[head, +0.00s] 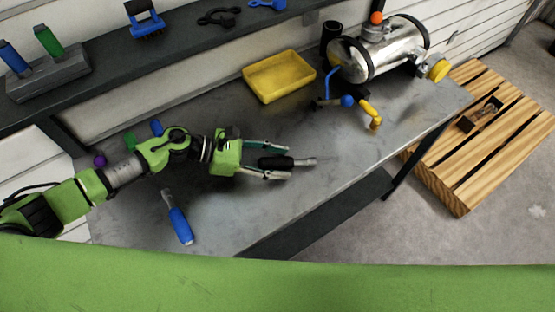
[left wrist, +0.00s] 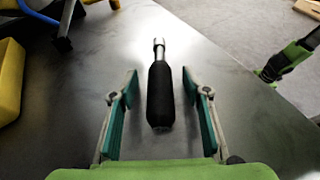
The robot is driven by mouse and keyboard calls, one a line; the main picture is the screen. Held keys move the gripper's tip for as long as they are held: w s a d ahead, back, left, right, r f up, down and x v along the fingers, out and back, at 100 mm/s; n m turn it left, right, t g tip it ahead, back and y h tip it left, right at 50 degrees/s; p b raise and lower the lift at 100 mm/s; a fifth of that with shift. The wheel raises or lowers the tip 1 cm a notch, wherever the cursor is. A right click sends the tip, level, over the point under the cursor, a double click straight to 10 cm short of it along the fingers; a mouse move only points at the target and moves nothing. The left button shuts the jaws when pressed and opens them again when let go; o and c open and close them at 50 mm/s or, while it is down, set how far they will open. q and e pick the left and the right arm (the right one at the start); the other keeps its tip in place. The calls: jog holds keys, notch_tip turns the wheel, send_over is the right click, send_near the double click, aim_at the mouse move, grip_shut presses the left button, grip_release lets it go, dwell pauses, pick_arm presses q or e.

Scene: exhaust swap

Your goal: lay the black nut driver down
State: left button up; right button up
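The black nut driver (head: 278,162) has a black handle and a silver shaft, and lies on the grey metal table (head: 340,190). Its shaft points right in the head view. In the left wrist view the nut driver (left wrist: 160,93) lies between my left gripper's two fingers, with a gap on each side. My left gripper (head: 288,161) is open around the handle and does not touch it; it also shows in the left wrist view (left wrist: 160,100). My right gripper (left wrist: 272,70) seems to show in part at the right edge of the left wrist view; its fingers are unclear.
A blue-handled tool (head: 180,225) lies near the table's front left. A yellow tray (head: 279,77) stands at the back. A silver tank (head: 385,58) with a blue and a yellow pipe piece (head: 371,113) is at the back right. The table's front right is clear.

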pick_arm(q)
jog(key=v, duration=1.2)
jog(key=shift+r, duration=0.1)
dwell(0.6)
